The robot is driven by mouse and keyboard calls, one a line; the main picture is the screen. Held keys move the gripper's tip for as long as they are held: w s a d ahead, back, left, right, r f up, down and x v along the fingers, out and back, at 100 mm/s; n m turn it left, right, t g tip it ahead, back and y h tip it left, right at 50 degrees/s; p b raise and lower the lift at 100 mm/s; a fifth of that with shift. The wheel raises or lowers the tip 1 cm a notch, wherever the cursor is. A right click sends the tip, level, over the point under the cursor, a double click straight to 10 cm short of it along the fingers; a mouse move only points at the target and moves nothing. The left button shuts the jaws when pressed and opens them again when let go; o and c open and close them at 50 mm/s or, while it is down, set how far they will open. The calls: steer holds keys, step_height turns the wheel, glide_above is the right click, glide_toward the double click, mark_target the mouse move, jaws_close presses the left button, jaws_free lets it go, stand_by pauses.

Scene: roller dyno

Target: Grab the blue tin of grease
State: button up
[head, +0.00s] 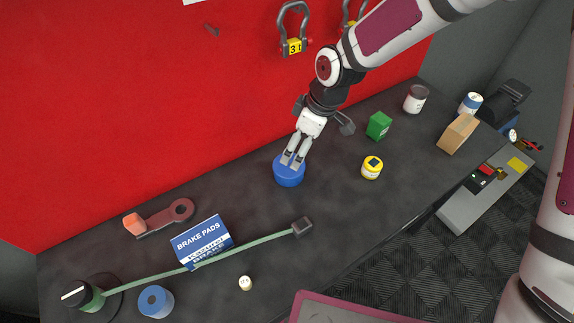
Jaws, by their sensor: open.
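A round blue tin (289,175) stands upright on the dark bench (330,220), near the red wall. I take it to be the grease tin; no label is readable. My gripper (292,163) points down at it, with its two fingertips over the top of the tin in the picture. The fingers are open with a small gap between them. I cannot tell whether the fingertips touch the tin.
A yellow tin (372,168) and green box (378,126) stand right of the tin. A brake pads box (202,242), strap (150,272) and blue roll (156,302) lie left. Bare bench lies in front of the tin.

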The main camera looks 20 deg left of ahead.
mark_target(289, 164)
steer(key=x, duration=0.5)
steer(key=shift+a+f, duration=0.1)
steer(key=shift+f, duration=0.2)
steer(key=shift+p+x, duration=0.45)
steer(key=shift+x, duration=2.1)
steer(key=c, duration=1.5)
